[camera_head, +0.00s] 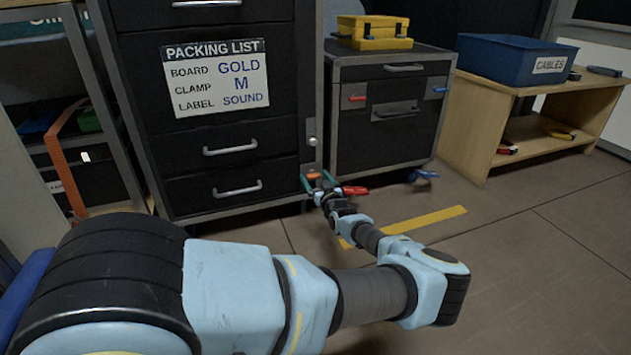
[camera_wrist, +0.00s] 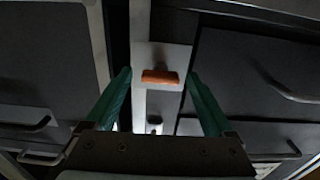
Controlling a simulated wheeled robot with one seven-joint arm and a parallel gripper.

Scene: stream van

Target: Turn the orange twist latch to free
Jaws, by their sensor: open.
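The orange twist latch (camera_head: 314,175) is on the narrow grey upright at the right edge of the tall black drawer cabinet, low down. In the wrist view the orange latch (camera_wrist: 160,77) lies crosswise on a pale metal strip. My gripper (camera_head: 311,183) is at the latch in the head view. In the wrist view my gripper (camera_wrist: 158,85) is open, with one green finger on each side of the latch and visible gaps between. Whether the fingertips reach as deep as the latch is hard to tell.
The drawer cabinet (camera_head: 229,135) carries a packing list sign (camera_head: 216,77). A smaller black cabinet (camera_head: 388,125) with a yellow case (camera_head: 373,32) stands right of it. A blue cables bin (camera_head: 515,57) sits on a wooden shelf (camera_head: 478,118). Floor at right is clear, with yellow tape (camera_head: 425,220).

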